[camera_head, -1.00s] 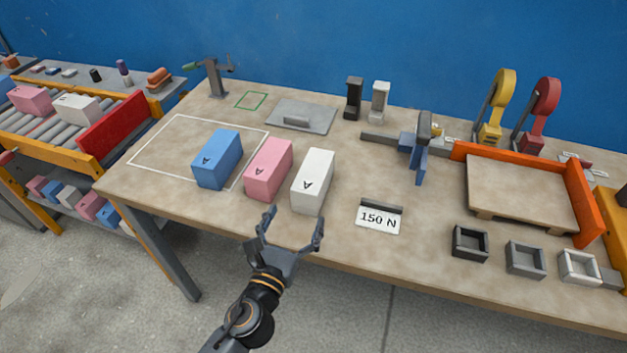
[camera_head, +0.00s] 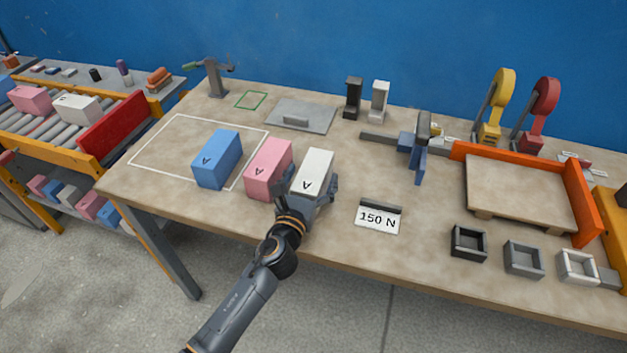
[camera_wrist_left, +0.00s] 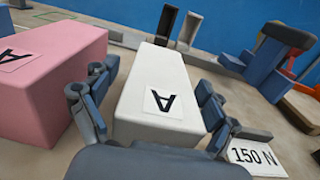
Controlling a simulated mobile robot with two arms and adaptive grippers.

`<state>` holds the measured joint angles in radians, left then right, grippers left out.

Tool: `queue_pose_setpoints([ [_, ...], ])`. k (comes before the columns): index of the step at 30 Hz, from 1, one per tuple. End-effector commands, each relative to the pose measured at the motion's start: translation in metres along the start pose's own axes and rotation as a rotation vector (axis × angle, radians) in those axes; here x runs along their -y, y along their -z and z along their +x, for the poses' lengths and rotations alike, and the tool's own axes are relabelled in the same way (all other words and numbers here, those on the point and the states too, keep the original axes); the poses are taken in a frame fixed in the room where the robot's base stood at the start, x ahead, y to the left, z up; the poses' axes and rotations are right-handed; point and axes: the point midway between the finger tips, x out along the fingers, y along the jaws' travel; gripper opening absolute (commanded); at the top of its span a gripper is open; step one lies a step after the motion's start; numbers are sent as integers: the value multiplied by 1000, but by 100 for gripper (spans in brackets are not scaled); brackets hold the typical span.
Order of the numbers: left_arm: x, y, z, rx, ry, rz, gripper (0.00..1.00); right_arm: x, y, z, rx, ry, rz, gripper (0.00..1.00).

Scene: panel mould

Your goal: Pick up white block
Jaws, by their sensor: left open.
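The white block (camera_head: 315,170), marked with a letter A, stands on the workbench to the right of the pink block (camera_head: 267,168). My left gripper (camera_head: 307,190) is open at the near end of the white block. In the left wrist view my left gripper (camera_wrist_left: 150,112) has one finger on each side of the white block (camera_wrist_left: 160,85). The left finger is in the gap between the white block and the pink block (camera_wrist_left: 50,80). Whether the fingers touch the white block is hard to tell. My right gripper does not show.
A blue block (camera_head: 218,158) stands left of the pink one. A 150 N sign (camera_head: 378,218) is close on the right. A blue clamp-like fixture (camera_head: 415,145), an orange-edged board (camera_head: 520,190) and small square trays (camera_head: 524,258) lie farther right. A grey plate (camera_head: 302,116) lies behind.

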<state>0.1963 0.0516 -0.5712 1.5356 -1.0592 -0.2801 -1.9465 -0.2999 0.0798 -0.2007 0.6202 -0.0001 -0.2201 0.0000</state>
Motion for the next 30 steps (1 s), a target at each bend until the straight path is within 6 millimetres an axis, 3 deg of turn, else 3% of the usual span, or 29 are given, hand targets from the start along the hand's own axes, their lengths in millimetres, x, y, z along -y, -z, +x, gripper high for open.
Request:
queue_pose_setpoints([
  [4,0,0,0,-1,0,0,87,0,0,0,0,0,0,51],
  [16,0,1,-1,-1,0,0,5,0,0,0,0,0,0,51],
  [25,0,-4,0,4,1,0,4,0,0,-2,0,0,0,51],
  [30,0,-18,0,6,2,3,3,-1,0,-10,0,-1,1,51],
])
